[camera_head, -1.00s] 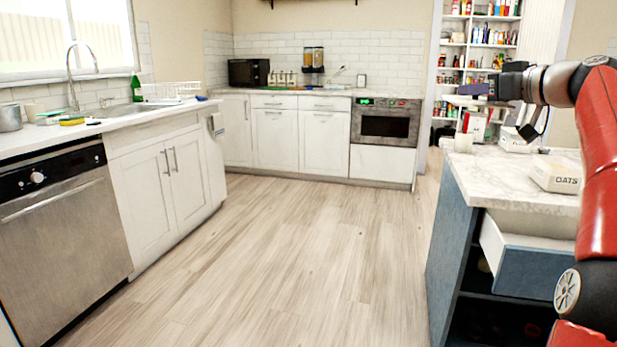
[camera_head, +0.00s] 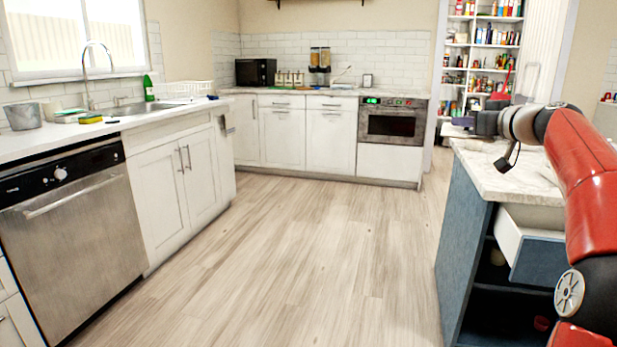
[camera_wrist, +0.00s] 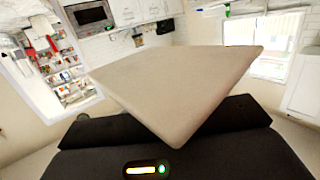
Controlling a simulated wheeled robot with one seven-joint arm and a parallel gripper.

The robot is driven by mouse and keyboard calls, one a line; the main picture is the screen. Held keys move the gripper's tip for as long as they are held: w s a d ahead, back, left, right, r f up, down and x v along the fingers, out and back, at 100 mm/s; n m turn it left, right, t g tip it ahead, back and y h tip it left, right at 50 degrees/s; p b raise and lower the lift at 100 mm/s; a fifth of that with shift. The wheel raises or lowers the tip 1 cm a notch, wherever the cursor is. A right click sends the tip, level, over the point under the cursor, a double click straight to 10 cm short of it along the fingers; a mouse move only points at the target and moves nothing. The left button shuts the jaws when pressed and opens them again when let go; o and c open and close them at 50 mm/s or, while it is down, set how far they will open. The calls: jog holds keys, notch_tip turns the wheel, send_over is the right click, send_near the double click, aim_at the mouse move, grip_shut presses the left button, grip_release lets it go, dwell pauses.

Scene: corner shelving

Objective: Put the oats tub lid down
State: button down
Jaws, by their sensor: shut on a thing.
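A flat, pale beige, square-cornered piece, which I take to be the oats tub lid (camera_wrist: 175,85), fills the middle of the wrist view. My gripper (camera_wrist: 168,128) is shut on its near part, with the dark fingers showing below and beside it. The lid stands out beyond the fingers, with room behind it. In the head view my gripper (camera_head: 484,122) is at the far end of the island counter (camera_head: 500,180), above or near its top; the lid cannot be made out there. The oats tub does not show in either view now.
An open drawer (camera_head: 535,245) juts from the blue island beside my arm. Pantry shelves (camera_head: 482,60) stand beyond the island. A sink counter with a dishwasher (camera_head: 75,215) is at the left. The wooden floor (camera_head: 290,255) between is clear.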

jog(key=w+a+f+m+h, duration=0.1)
jog(key=w+f+m+h, duration=0.15)
jog(key=f, duration=0.65)
jog(key=w+a+f+m+h, duration=0.1)
jog(key=w+f+h, duration=0.15)
jog(key=f, duration=0.75)
jog(key=w+a+f+m+h, duration=0.1)
jog(key=f+m+h, duration=0.15)
jog(key=f, duration=0.65)
jog(key=s+a+f+n+y, duration=0.1)
jog(key=s+a+f, duration=0.4)
jog(key=a+f, duration=0.2)
jog(key=s+a+f+n+t+y, duration=0.1)
jog(key=s+a+f, duration=0.4)
jog(key=a, duration=0.5)
notch_tip(320, 180, down, 2)
jog(key=shift+s+a+f, duration=0.1)
jog(key=shift+s+a, duration=0.1)
jog(key=shift+s, duration=0.2)
